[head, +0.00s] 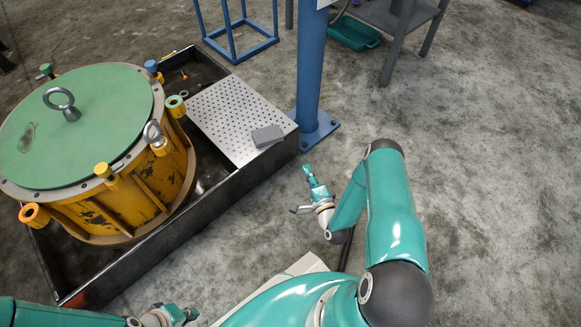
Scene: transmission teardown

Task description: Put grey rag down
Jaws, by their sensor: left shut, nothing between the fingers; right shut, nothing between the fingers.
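A small grey folded pad, which looks like the grey rag (267,135), lies on the perforated metal plate (232,112) near its right edge. My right gripper (309,172) is shut and empty, to the right of the rag and below it in the picture, outside the dark tray and apart from the rag. My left gripper (178,314) is shut and empty at the bottom edge of the picture, well away from the rag.
A yellow transmission housing (118,205) with a green lid (82,122) and lifting eyes stands in the dark tray (152,253). A blue post (310,70) rises behind the plate. A grey table and teal bin (352,34) stand at the back. The floor at right is clear.

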